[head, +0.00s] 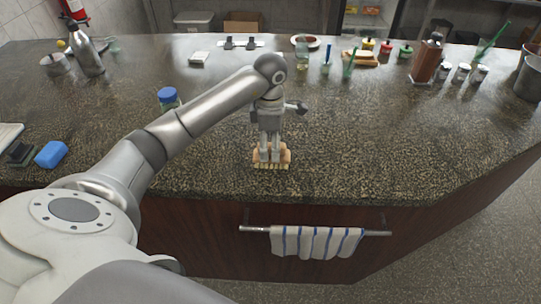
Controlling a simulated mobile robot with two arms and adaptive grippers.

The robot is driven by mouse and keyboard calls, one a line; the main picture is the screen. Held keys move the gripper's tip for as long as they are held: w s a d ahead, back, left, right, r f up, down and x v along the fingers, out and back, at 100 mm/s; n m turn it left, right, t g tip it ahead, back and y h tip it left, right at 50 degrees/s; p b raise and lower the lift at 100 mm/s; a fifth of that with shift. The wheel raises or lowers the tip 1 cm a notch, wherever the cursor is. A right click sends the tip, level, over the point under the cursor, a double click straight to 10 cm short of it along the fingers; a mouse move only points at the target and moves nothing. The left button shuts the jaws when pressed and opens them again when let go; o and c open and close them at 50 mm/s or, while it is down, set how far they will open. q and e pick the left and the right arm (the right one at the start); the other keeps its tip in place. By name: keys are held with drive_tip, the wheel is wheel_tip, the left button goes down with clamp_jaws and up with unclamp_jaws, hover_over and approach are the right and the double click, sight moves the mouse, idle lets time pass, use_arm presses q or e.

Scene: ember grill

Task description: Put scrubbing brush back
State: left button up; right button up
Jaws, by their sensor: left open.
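A small tan scrubbing brush (285,157) with pale bristles along its lower front edge lies near the front edge of the speckled stone counter (370,150). My left gripper (270,157) points straight down over the brush, with its fingertips at the brush's body. The gripper is open and hides the middle of the brush. I cannot tell whether the fingers touch it. My right gripper is not in view.
A blue sponge (51,154) lies at the left front, and a jar with a blue lid (168,98) stands behind my left arm. A striped towel (316,242) hangs on the counter's front rail. Bottles, shakers and a pepper mill (427,58) stand along the back. The counter right of the brush is clear.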

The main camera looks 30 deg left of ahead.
use_arm(q)
wheel_tip(320, 180, up, 8)
drive_tip(key=shift+f+b, duration=0.25)
drive_tip(key=shift+b, duration=0.35)
drive_tip(key=shift+f, duration=0.1)
